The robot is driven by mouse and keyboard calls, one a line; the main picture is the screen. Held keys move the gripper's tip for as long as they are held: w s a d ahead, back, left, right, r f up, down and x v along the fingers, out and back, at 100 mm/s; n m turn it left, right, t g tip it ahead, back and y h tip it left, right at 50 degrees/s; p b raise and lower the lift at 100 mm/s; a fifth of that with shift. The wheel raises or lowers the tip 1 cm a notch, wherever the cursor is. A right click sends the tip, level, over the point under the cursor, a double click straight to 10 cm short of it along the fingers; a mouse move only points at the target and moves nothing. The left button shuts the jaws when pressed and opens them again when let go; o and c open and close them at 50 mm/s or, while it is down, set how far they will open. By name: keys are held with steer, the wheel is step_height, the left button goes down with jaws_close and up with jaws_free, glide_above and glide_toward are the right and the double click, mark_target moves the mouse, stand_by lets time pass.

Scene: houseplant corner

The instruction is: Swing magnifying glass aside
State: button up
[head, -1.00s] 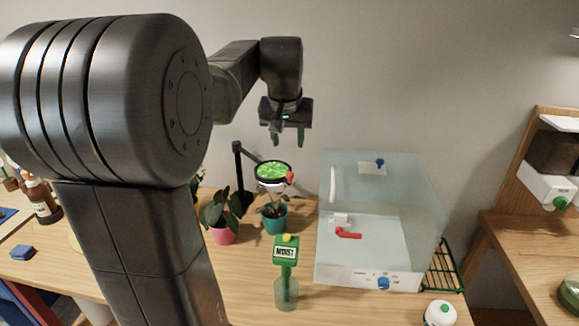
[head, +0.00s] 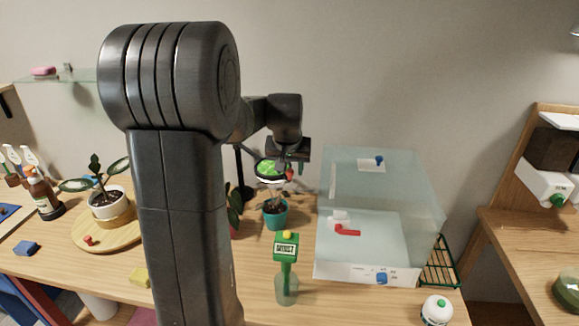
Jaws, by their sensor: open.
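The magnifying glass (head: 266,168) is a round black-rimmed lens on a black stand (head: 240,165), above the plant in the teal pot (head: 275,217). Green shows through the lens. A small red knob (head: 289,174) sits at the right side of its rim. My gripper (head: 291,168) is open at the rim's right side, with its fingers around or just in front of the red knob. I cannot tell whether the fingers touch it. My arm hides part of the stand and most of the pink-potted plant (head: 234,215).
A green moisture meter (head: 286,250) stands in a clear holder in front of the teal pot. A clear box (head: 385,215) with a red handle is close on the right. A white-potted plant (head: 110,206) stands on a round wooden board at the left.

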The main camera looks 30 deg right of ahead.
steer(key=shift+c, duration=0.2)
jaws_close()
steer(key=shift+a, duration=0.15)
